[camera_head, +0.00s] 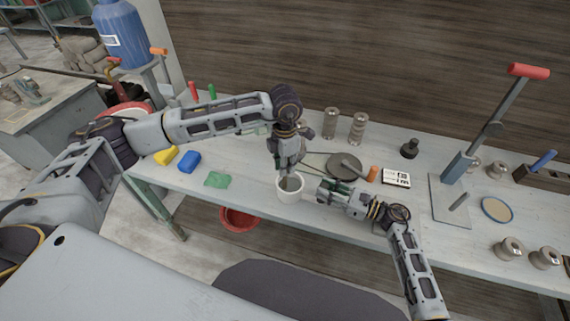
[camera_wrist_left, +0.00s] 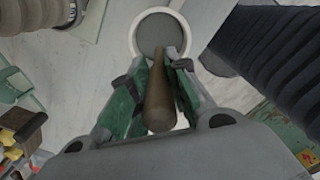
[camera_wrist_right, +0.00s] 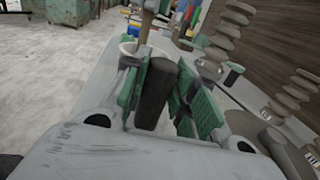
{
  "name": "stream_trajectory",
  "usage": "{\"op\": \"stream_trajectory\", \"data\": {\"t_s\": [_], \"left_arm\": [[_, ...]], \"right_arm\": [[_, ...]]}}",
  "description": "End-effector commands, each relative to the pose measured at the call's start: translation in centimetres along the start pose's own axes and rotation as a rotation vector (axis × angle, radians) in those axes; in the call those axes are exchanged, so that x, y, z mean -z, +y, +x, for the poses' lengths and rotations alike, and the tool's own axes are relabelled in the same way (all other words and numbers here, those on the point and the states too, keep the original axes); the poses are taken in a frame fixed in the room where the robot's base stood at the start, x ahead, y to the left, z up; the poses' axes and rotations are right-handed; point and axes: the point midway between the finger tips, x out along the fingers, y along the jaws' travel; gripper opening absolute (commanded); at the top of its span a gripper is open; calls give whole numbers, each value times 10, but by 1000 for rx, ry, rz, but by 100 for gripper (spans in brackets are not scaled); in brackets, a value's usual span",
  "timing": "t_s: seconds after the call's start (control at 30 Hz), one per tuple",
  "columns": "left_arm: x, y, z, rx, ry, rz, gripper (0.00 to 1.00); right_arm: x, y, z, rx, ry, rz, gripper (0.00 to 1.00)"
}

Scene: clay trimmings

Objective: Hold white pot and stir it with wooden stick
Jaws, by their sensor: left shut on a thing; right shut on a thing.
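The white pot (camera_head: 289,194) is near the front edge of the table, with grey content inside it. My left gripper (camera_head: 288,172) comes down from above and is shut on the wooden stick (camera_wrist_left: 160,95). The pot (camera_wrist_left: 136,38) shows just beyond the fingers in the left wrist view. The stick (camera_wrist_right: 146,26) reaches down to the pot's mouth in the right wrist view; its lower end is hidden. My right gripper (camera_head: 322,191) comes from the right and is shut on a dark handle (camera_wrist_right: 155,92) beside the white pot (camera_wrist_right: 128,48).
A green cloth (camera_head: 217,180), blue block (camera_head: 188,161) and yellow block (camera_head: 166,155) lie left of the pot. A dark round disc (camera_head: 343,166) lies behind my right gripper. A lever press (camera_head: 459,168) stands right. A red bucket (camera_head: 238,220) is below the front edge.

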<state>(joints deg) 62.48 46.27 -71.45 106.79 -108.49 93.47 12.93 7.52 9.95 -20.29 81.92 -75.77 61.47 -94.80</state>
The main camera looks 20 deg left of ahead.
Motion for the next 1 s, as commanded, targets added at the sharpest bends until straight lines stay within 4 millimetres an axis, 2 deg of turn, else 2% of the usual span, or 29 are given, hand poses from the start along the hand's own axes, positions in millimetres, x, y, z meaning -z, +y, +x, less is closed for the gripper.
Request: {"op": "stream_trajectory", "data": {"t_s": [0.4, 0.73, 1.0], "left_arm": [[-5, -17, 0, 0, 0, 1, 1], [-6, -17, 0, 0, 0, 1, 1], [-18, -21, 0, 0, -1, 1, 1]], "right_arm": [[0, 0, 0, 1, 0, 0, 0], [0, 0, 0, 1, 0, 0, 0], [0, 0, 0, 0, 0, 0, 0]]}}
